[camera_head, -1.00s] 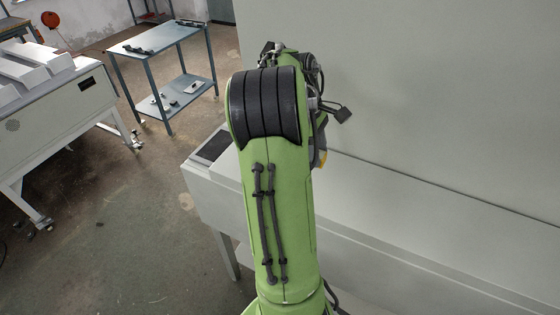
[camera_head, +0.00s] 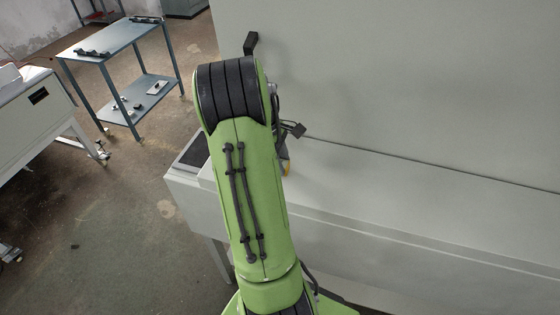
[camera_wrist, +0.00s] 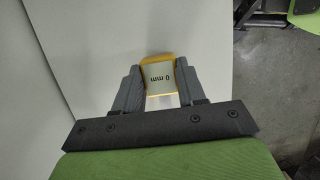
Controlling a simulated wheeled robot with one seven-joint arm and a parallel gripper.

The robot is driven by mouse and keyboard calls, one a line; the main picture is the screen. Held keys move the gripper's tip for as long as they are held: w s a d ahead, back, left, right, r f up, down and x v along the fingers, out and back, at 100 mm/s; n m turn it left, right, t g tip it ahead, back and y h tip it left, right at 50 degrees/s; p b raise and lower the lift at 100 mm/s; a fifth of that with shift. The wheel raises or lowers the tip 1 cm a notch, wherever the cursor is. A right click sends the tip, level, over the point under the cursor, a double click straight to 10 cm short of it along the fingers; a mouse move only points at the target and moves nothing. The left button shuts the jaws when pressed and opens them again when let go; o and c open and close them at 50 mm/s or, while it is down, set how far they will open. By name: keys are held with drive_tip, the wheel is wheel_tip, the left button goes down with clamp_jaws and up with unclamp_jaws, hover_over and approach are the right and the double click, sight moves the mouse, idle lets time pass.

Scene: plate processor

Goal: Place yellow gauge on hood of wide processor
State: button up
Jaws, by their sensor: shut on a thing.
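The yellow gauge (camera_wrist: 159,76) is in the wrist view, a small yellow-edged block with a pale face reading "0 mm". My gripper (camera_wrist: 160,84) is shut on it, one grey finger on each side. In the head view only a bit of yellow (camera_head: 286,169) shows beside my arm; my gripper is mostly hidden there. The wide processor (camera_head: 420,200) is the large pale grey machine filling the right of the head view, with a tall flat upper face and a ledge below. In the wrist view its pale surface (camera_wrist: 60,70) lies left of and behind the gauge.
A black handle (camera_head: 250,43) sticks out near the machine's upper left edge. A dark panel (camera_head: 193,151) is on the left end of the ledge. A blue-grey two-tier table (camera_head: 130,40) and another white machine (camera_head: 30,110) stand at left, with open floor between.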

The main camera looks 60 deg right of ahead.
drive_tip(key=shift+s, duration=0.25)
drive_tip(key=shift+f, duration=0.15)
drive_tip(key=o, duration=1.2)
drive_tip(key=shift+c, duration=0.2)
